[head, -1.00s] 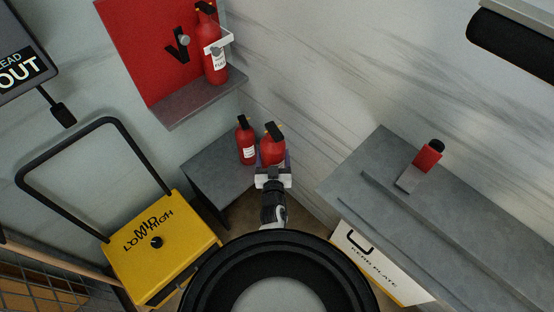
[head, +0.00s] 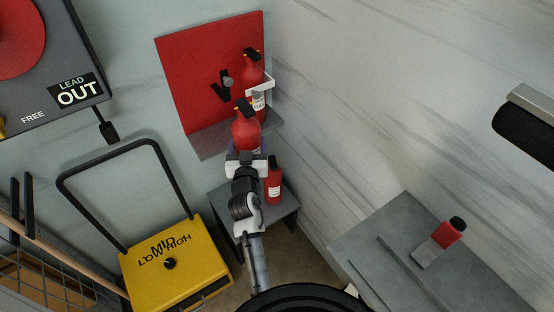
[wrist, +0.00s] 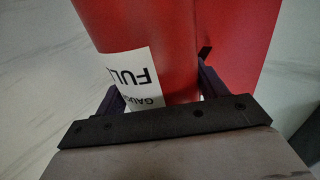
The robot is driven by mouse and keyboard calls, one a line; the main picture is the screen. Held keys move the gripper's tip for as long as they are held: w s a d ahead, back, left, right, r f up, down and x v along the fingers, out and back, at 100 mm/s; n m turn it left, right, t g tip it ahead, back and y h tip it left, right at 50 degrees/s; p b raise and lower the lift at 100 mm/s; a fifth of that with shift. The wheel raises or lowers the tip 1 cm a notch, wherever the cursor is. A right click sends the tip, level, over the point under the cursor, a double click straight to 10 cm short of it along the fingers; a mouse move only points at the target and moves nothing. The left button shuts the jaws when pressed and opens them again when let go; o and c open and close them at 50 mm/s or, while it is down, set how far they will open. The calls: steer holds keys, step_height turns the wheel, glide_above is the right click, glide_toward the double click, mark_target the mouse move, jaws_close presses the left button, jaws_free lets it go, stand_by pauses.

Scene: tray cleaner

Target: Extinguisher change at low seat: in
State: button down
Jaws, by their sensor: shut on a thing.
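My gripper (head: 246,160) is shut on a red fire extinguisher (head: 246,132) with a black top. The wrist view shows its red body (wrist: 140,30) between the fingers, with a white label reading "FULL" and "GAUGE". It is held up in front of the wall shelf (head: 212,143); whether it touches the shelf, I cannot tell. A third extinguisher (head: 274,186) stands on the low grey stand (head: 285,211), below and right of my gripper.
A yellow box (head: 180,270) with a black handle and "LOW MID HIGH" lettering stands at lower left. A dark sign (head: 45,70) reading "LEAD OUT" hangs upper left. A grey bench (head: 385,225) with a red-and-grey item (head: 446,236) is at right.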

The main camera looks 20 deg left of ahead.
steer(key=s+a+r+y, duration=0.1)
steer(key=s+a+r, duration=0.2)
steer(key=a+r, duration=0.2)
steer(key=shift+a+r+n, duration=0.4)
steer(key=shift+a, duration=0.15)
steer(key=w+a+f+b, duration=0.3)
steer(key=w+a+b, duration=0.8)
steer(key=w+b, duration=0.1)
steer(key=shift+w+a+y+b, duration=0.2)
steer(key=shift+a+y+b, duration=0.1)
steer(key=shift+a, duration=0.05)
stand_by(1.7)
stand_by(0.7)
